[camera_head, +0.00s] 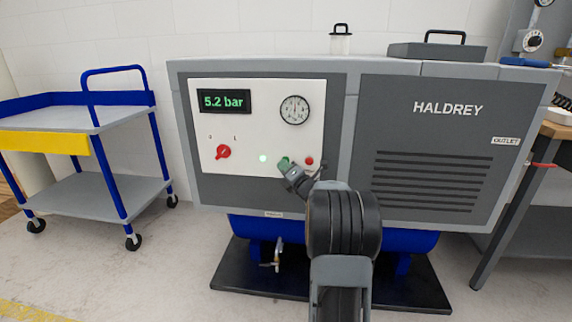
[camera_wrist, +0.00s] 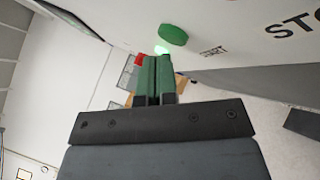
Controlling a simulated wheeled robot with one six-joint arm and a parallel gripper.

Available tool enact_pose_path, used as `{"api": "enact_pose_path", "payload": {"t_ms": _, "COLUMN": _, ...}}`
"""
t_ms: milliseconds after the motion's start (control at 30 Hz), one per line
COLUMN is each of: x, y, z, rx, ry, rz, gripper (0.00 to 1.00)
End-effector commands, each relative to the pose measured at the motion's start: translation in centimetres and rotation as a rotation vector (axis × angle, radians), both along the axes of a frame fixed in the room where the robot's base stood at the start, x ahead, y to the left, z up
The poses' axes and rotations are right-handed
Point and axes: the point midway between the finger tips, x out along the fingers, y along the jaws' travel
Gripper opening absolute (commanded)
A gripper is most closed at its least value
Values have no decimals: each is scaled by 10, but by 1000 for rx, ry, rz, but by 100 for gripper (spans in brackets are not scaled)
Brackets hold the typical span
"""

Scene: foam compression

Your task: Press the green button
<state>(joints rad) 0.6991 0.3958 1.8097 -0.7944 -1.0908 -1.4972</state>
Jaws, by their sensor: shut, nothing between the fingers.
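The green button (camera_wrist: 173,35) is a round cap on the white control panel (camera_head: 250,102), beside a label that seems to read START. My gripper (camera_wrist: 159,58) is shut and empty, its green fingers side by side, with the tips just below the button in the wrist view. A small gap shows between tips and button there, and the button does not look covered. In the head view my gripper (camera_head: 287,167) is at the panel's lower part, where a green patch shows at its end; I cannot tell there whether it is button or fingers.
A red button (camera_head: 309,160) is just right of my gripper and a lit green lamp (camera_head: 263,158) just left. A red rotary knob (camera_head: 223,152), a gauge (camera_head: 294,110) and a display (camera_head: 223,101) reading 5.2 bar share the panel. A blue cart (camera_head: 110,125) stands left.

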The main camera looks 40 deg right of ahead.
Motion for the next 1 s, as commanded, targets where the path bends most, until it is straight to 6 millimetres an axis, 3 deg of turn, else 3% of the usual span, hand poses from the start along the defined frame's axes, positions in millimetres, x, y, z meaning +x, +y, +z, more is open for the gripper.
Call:
{"api": "enact_pose_path", "payload": {"t_ms": 367, "x": -3, "y": 4, "z": -1, "rx": 0, "ry": 0, "rz": 1, "gripper": 0}}
{"api": "enact_pose_path", "payload": {"t_ms": 1000, "x": -43, "y": 42, "z": -1, "rx": 0, "ry": 0, "rz": 1, "gripper": 0}}
